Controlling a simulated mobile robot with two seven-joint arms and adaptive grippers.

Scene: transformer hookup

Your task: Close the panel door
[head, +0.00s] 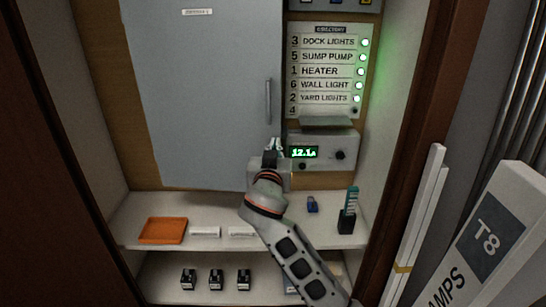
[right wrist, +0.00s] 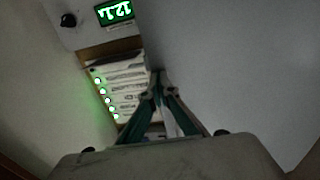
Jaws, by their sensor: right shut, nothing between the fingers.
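The panel door (head: 205,90) is a flat blue-grey sheet at the left of the cabinet's back wall, with a vertical bar handle (head: 268,101) near its right edge. It looks shut or almost shut; I cannot tell whether it is flush. My right gripper (head: 272,150) is at the door's lower right edge, below the handle. Its fingers (right wrist: 157,76) are together and empty. In the right wrist view the door's grey surface (right wrist: 235,60) fills the right side, close to the fingers; contact cannot be told. My left gripper is not in view.
Right of the door are a label board (head: 324,70) with green lights and a box with a green display (head: 304,152). The shelf below holds an orange tray (head: 163,230), a blue piece (head: 312,204) and a dark holder (head: 347,220). White strips (head: 418,220) lean at right.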

